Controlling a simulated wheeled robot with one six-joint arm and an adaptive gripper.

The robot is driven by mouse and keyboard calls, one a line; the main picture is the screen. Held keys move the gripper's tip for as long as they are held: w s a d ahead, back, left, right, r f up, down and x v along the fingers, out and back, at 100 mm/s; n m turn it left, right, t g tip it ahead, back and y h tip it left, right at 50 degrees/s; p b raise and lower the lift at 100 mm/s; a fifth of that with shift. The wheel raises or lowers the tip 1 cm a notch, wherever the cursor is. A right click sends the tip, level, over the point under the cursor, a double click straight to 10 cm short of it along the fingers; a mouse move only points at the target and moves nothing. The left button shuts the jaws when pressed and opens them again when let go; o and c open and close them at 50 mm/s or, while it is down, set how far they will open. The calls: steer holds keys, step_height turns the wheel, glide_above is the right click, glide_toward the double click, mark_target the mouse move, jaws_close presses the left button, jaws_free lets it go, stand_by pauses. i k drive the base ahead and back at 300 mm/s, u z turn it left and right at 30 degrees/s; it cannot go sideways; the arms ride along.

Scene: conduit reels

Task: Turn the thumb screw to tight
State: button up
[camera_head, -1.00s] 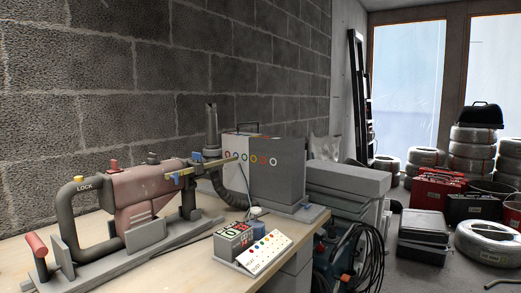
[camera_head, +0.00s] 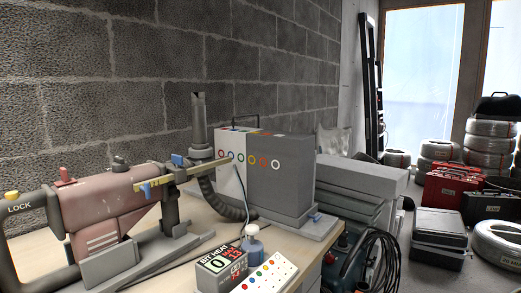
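A pinkish-red drill-like machine (camera_head: 95,215) lies in a grey cradle on the wooden bench (camera_head: 175,272) at the left. A brass-coloured bar (camera_head: 195,170) runs from it toward the grey box. A small blue piece (camera_head: 146,190) sits on the bar, and a blue block (camera_head: 178,160) tops the post beside it. A dark knob (camera_head: 147,159) and a red knob (camera_head: 67,175) stand on top of the machine. I cannot tell which of these is the thumb screw, or how tight it is. My gripper is not in view.
A grey box (camera_head: 290,190) with coloured rings stands behind. Red cases (camera_head: 450,188) and conduit reels (camera_head: 490,150) stand at the right.

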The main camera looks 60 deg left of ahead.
mark_target(177, 160)
steer(key=z, duration=0.05)
steer(key=k, duration=0.55)
steer(key=u, duration=1.5)
steer(key=i, duration=0.1)
steer(key=z, duration=0.05)
